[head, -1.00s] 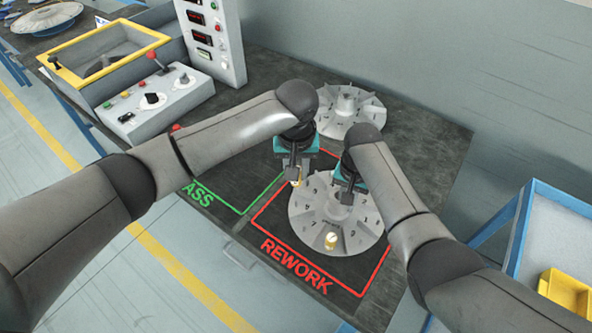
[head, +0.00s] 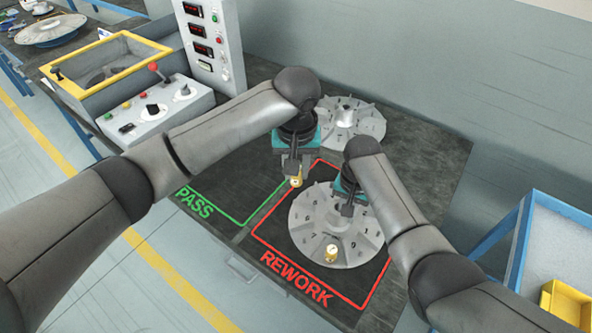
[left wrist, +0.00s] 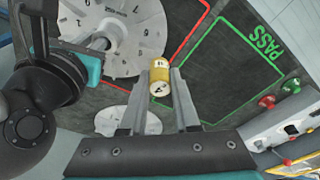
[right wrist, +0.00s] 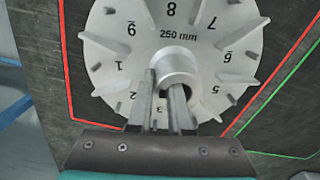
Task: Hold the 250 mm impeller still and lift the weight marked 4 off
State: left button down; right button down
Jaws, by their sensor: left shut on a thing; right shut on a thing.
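The 250 mm impeller (head: 302,222), a grey bladed disc with numbered positions, lies in the red REWORK outline; its "250 mm" mark shows in the right wrist view (right wrist: 204,50). My right gripper (head: 347,207) is shut on its central hub (right wrist: 178,64). My left gripper (head: 296,178) is shut on a small brass weight (left wrist: 158,75), with a 4 on its pale end. This weight is clear of the disc, off its far-left rim in the head view. A second brass weight (head: 331,253) stands on the disc's near side.
Another bladed impeller (head: 352,118) lies behind my grippers. The green PASS area (head: 225,190) is empty. A control box (head: 150,110) and a yellow-framed bin (head: 105,65) stand at left. A blue-framed cart with a yellow tray (head: 566,302) stands at right.

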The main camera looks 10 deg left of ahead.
jog(key=shift+s+d+f, duration=0.1)
jog(key=shift+s+f, duration=0.15)
jog(key=c, duration=1.1)
grip_release()
jog(key=o, duration=0.3)
jog(key=shift+w+r, duration=0.1)
jog(key=shift+o, duration=0.2)
jog(key=shift+w+r, duration=0.1)
jog(key=shift+r, duration=0.15)
